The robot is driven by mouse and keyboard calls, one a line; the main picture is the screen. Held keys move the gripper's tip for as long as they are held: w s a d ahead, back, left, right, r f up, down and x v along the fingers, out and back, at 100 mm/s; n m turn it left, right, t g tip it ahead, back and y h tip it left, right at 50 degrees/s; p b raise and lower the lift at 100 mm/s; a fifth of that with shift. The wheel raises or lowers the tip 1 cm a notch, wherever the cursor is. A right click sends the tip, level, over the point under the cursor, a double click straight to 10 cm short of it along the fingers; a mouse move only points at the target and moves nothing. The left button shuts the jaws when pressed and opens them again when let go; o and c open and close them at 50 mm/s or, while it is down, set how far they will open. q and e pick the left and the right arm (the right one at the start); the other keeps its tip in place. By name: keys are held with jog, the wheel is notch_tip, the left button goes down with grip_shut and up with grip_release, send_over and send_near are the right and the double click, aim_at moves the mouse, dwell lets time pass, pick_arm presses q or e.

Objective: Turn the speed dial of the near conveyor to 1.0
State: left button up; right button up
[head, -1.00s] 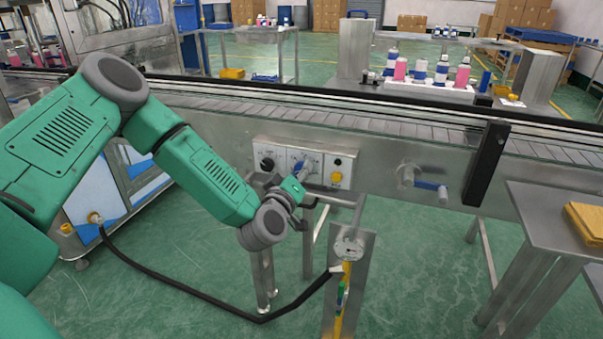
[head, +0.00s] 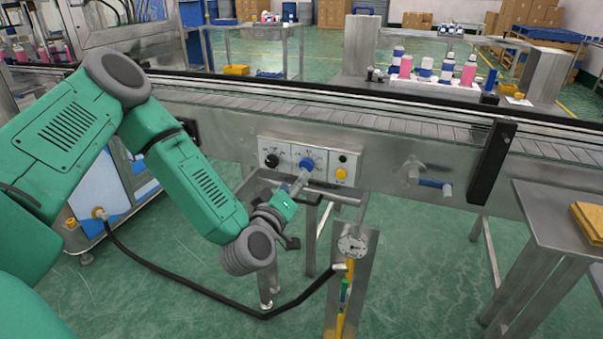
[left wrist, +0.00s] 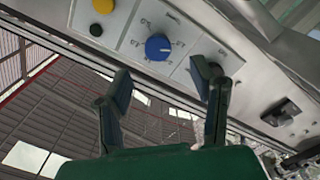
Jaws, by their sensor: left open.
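The near conveyor's control panel (head: 308,160) is on its front side. The blue dial (head: 306,163) is in the middle of the panel, between a black knob (head: 271,160) and a yellow button (head: 341,174). In the left wrist view, the blue dial (left wrist: 158,47) is in full sight with a printed scale around it; its exact setting is too small to read. My left gripper (head: 295,190) is just below and in front of the dial. In the left wrist view, its two fingers (left wrist: 162,88) are spread apart and empty, with the dial beyond the gap between them. My right gripper is out of view.
A steel rail frame (head: 335,193) and a post with a round gauge (head: 352,246) stand in front of the panel. A black hose (head: 200,302) lies across the floor. A blue-handled crank (head: 435,184) sticks out to the right. A steel table (head: 555,215) is at far right.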

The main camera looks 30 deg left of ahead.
pick_arm(q)
jog(key=v, duration=0.5)
jog(key=shift+s+a, duration=0.1)
dwell(0.3)
